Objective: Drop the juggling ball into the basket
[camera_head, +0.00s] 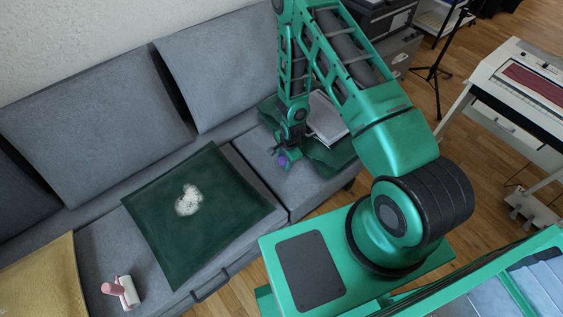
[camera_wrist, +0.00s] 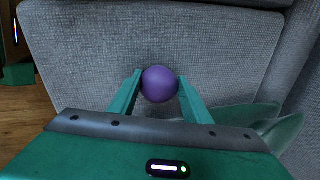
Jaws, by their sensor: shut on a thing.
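The purple juggling ball (camera_wrist: 160,84) is between the two green fingertips of my gripper (camera_wrist: 160,82), which is shut on it. In the head view the ball (camera_head: 283,161) shows small at the end of my gripper (camera_head: 285,156), by the right seat of the grey sofa. The wrist view shows grey sofa fabric behind the ball. I cannot make out a basket for certain in either view. A light grey rectangular object (camera_head: 326,118), partly hidden by my arm, lies by the dark green fabric on the sofa; I cannot tell what it is.
The grey sofa (camera_head: 268,172) runs along the wall. A dark green cushion (camera_head: 175,240) with a white print, a yellow cushion (camera_head: 45,280) and a pink-and-white roller (camera_head: 126,292) lie on it. A piano (camera_head: 520,85) stands at right. Wooden floor shows between.

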